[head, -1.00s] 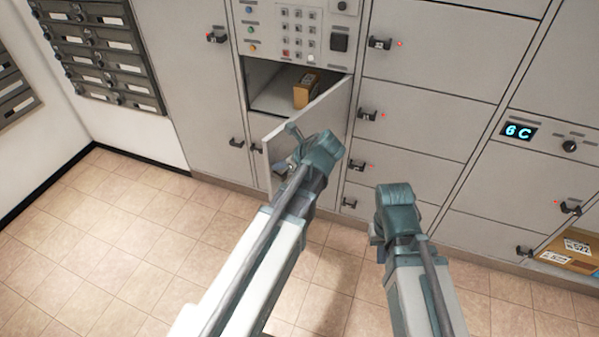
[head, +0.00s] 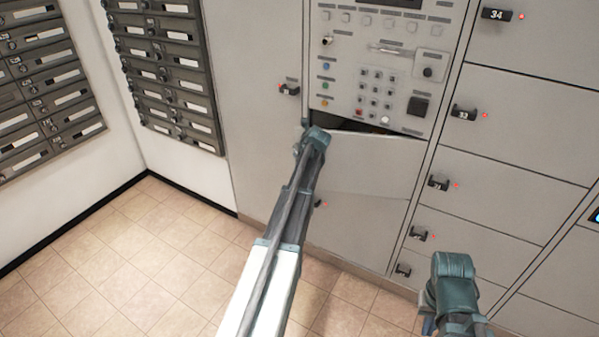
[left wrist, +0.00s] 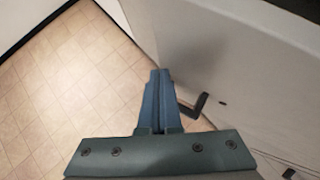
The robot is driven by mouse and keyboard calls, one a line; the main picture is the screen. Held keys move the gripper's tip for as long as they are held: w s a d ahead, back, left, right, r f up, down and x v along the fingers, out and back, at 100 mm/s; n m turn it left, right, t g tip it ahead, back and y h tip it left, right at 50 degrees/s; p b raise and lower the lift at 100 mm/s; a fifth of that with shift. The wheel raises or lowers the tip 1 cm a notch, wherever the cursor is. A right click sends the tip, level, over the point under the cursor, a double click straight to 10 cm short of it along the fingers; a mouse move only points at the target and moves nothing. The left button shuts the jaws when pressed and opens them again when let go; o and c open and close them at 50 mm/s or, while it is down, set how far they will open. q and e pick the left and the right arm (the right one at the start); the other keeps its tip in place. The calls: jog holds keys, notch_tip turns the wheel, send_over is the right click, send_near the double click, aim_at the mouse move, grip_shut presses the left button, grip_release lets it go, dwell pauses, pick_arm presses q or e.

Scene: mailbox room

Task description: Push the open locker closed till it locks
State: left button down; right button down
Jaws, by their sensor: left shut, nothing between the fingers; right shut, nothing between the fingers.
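The open locker door (head: 368,168) is a plain light grey panel below the keypad panel. It stands slightly ajar, with a dark gap along its top edge. My left arm reaches to the door's left edge; its gripper (head: 302,140) is partly hidden behind the wrist. In the left wrist view its fingers (left wrist: 160,98) are shut and empty, beside a dark handle (left wrist: 190,106) on a grey panel. I cannot tell whether they touch the door. My right gripper (head: 428,318) is shut and empty, low at the right, apart from the door.
The keypad panel (head: 378,75) is above the door. Closed lockers with dark handles and red lights (head: 510,115) stand to the right. Dark mailboxes (head: 165,70) hang on the left wall. The tiled floor (head: 120,255) is clear at the left.

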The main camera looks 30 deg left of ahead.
pick_arm(q)
jog(key=w+a, duration=0.3)
jog(key=w, duration=0.7)
jog(key=shift+w+a, duration=0.2)
jog(key=shift+a, duration=0.15)
